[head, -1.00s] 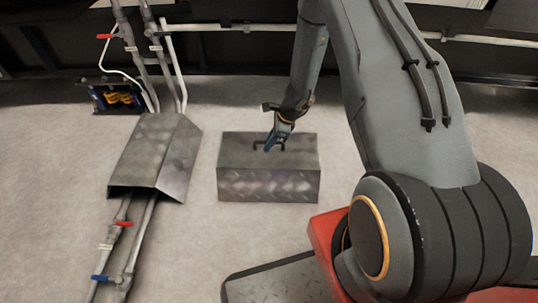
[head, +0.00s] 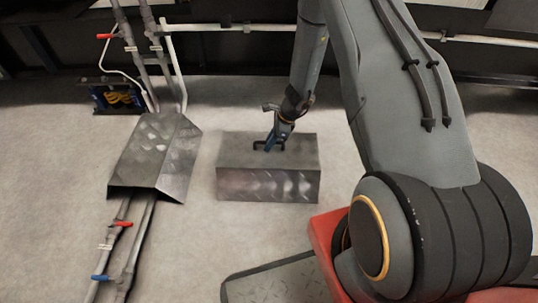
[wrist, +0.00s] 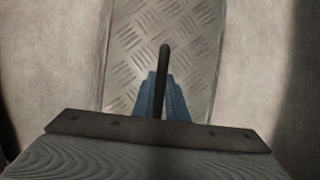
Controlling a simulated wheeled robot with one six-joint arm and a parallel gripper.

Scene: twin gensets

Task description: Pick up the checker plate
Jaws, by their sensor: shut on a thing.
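The checker plate (head: 268,184) is a grey, box-shaped cover with a raised tread pattern and a dark handle (head: 258,147) on top. It sits on the floor in the middle of the head view. In the wrist view its patterned top (wrist: 130,45) runs under the gripper. My gripper (head: 271,143) comes down from above, its blue fingers at the handle. In the wrist view the fingers (wrist: 161,80) are shut on the dark handle (wrist: 164,58), one on each side. I cannot see a gap between plate and floor.
A second patterned cover (head: 155,155) lies over floor pipes (head: 128,240) at the left. The pipes have red and blue valve levers. A small black box (head: 117,98) with yellow parts stands behind. Floor around the plate is clear.

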